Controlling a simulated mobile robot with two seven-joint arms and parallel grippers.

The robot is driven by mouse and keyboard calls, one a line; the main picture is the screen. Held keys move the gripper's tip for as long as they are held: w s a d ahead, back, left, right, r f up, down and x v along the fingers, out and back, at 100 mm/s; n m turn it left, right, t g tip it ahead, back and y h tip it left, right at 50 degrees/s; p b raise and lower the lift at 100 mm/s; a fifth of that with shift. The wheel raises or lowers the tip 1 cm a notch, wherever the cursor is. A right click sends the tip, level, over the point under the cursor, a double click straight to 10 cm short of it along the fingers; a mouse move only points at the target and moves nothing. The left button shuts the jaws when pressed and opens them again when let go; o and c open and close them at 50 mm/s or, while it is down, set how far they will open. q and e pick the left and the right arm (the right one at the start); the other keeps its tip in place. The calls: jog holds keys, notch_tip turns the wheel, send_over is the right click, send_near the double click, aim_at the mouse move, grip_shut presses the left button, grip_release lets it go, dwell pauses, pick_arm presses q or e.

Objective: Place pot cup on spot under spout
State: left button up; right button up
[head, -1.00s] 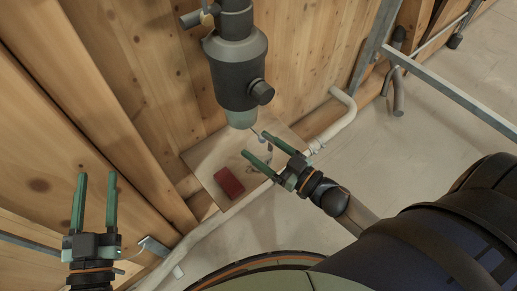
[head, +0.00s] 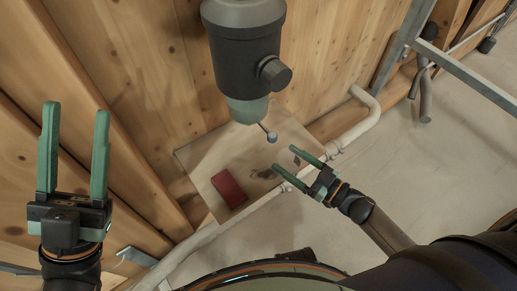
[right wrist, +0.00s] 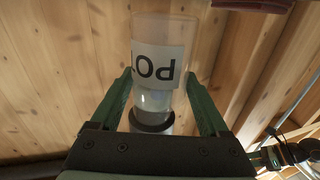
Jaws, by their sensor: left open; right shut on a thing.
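A clear cup (right wrist: 158,80) with a white label bearing partly readable dark letters sits between the fingers of my right gripper (right wrist: 158,95) in the right wrist view. My right gripper is shut on it. In the head view my right gripper (head: 285,158) is by the board's right side, below and right of the spout; the transparent cup is hard to make out there. The spout (head: 247,108) is the greenish lower end of the dark mixer (head: 247,65). I see no clear marked spot under it. My left gripper (head: 73,155) is open and empty, far left.
A red block (head: 228,188) lies on the wooden board (head: 205,160) under the mixer. A thin rod with a small blue-white end (head: 271,138) is beside the spout. A white pipe (head: 365,110) runs along the board. Timber walls stand behind; concrete floor is open at right.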

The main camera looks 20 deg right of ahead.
jog(key=w+a+f+b, duration=0.1)
jog(key=w+a, duration=0.1)
jog(key=w, duration=0.1)
jog(key=w+a+f+b, duration=0.1)
jog(key=w+a+b, duration=0.1)
jog(key=w, duration=0.1)
jog(key=w+a+f+b, duration=0.1)
jog(key=w+a+b, duration=0.1)
jog(key=shift+w+f, duration=0.35)
jog(key=shift+w, duration=0.05)
pick_arm(q)
jog(key=shift+n, duration=0.3)
jog(key=f, duration=0.5)
jog(key=shift+w+d+f, duration=0.15)
jog(key=shift+d+f, duration=0.15)
pick_arm(e)
jog(key=shift+r, duration=0.1)
jog(key=o, duration=1.3)
